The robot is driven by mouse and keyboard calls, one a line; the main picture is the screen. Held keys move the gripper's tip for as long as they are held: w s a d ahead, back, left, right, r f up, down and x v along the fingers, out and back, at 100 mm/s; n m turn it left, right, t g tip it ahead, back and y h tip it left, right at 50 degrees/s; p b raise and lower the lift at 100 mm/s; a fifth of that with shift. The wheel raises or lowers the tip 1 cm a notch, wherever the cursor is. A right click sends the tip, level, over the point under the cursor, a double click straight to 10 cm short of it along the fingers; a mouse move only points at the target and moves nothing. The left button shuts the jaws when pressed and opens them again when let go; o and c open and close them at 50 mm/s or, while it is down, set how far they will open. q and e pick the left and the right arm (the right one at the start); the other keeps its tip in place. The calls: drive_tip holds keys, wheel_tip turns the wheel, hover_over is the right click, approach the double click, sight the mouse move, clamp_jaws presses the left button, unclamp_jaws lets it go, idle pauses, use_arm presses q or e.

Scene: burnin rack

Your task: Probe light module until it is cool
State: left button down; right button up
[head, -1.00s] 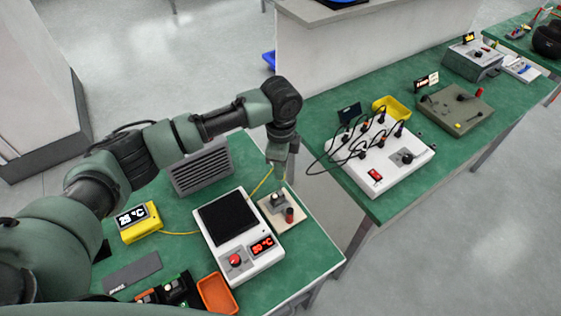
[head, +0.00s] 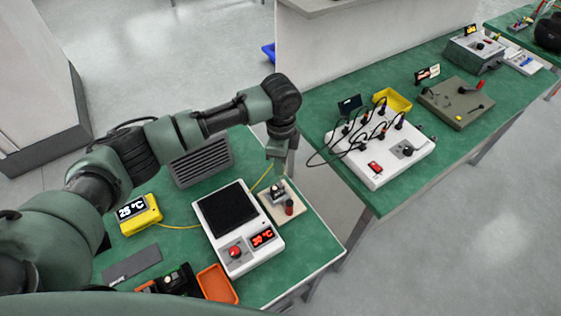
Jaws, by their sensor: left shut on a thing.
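My left gripper (head: 277,158) is above the pale board (head: 268,208) to the right of the hot plate. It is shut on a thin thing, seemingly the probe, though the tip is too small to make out. A yellow cable (head: 180,227) runs from the yellow thermometer (head: 138,215), which seems to read 25 °C, behind the hot plate towards this gripper. A small grey and black module (head: 277,188) and a red knob (head: 289,207) sit on the board. I cannot tell whether the probe touches the module, or whether this is the light module. My right gripper is out of view.
The white hot plate (head: 238,259) has a dark top and a red display of about 30 °C. A grey vented box (head: 202,162) stands behind it. An orange tray (head: 216,284) and dark modules (head: 178,280) lie in front. A second bench (head: 340,190) holds a cabled white box (head: 385,168).

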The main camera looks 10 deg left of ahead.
use_arm(q)
drive_tip(key=shift+f, duration=0.35)
idle(0.4)
wheel_tip(320, 180, up, 7)
drive_tip(key=p, duration=0.7)
drive_tip(key=shift+p, duration=0.35)
idle(1.1)
